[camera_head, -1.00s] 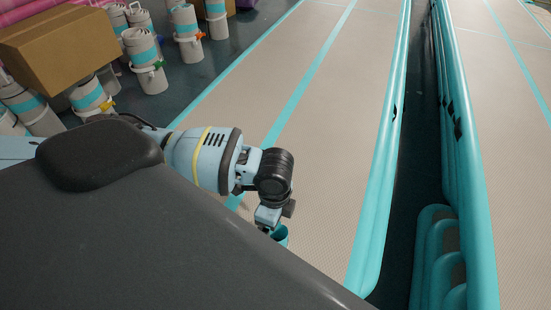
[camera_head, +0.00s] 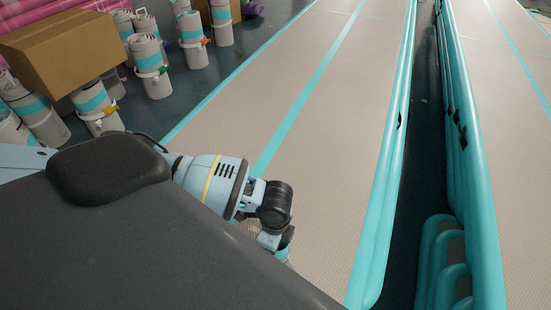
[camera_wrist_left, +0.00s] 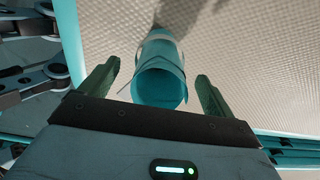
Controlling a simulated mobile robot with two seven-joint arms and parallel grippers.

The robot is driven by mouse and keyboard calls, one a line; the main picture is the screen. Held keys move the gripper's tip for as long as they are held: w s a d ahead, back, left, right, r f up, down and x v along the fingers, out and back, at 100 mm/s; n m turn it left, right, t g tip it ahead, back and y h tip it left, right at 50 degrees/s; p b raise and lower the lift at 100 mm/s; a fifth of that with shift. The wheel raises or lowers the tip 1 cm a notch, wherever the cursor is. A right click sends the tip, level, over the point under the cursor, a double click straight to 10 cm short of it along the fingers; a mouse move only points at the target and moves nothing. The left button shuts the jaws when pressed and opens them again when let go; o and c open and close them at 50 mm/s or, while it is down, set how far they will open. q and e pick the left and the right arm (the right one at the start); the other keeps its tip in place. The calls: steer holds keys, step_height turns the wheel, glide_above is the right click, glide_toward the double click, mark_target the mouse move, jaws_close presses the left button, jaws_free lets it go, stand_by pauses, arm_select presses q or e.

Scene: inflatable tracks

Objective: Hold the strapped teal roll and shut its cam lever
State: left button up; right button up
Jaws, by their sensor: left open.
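In the left wrist view the teal roll (camera_wrist_left: 160,88) has its open, hollow end towards me. A pale grey part of it with a thin band lies behind that end. Its cam lever cannot be made out. My left gripper (camera_wrist_left: 157,84) is open, with one dark finger on each side of the roll in the picture; I see no clear contact. In the head view my left wrist hides most of the roll, and only a small teal part (camera_head: 281,253) shows below it. My right gripper is not in view.
A cardboard box (camera_head: 75,45) stands among several strapped grey rolls (camera_head: 155,65) at the upper left. A beige inflatable track (camera_head: 320,140) spreads under my left arm. Teal inflatable tubes (camera_head: 380,200) edge a dark gap (camera_head: 410,210) on the right.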

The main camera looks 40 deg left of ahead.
arm_select(q)
steer(key=c, duration=1.3)
steer(key=shift+s+f, duration=0.1)
stand_by(0.4)
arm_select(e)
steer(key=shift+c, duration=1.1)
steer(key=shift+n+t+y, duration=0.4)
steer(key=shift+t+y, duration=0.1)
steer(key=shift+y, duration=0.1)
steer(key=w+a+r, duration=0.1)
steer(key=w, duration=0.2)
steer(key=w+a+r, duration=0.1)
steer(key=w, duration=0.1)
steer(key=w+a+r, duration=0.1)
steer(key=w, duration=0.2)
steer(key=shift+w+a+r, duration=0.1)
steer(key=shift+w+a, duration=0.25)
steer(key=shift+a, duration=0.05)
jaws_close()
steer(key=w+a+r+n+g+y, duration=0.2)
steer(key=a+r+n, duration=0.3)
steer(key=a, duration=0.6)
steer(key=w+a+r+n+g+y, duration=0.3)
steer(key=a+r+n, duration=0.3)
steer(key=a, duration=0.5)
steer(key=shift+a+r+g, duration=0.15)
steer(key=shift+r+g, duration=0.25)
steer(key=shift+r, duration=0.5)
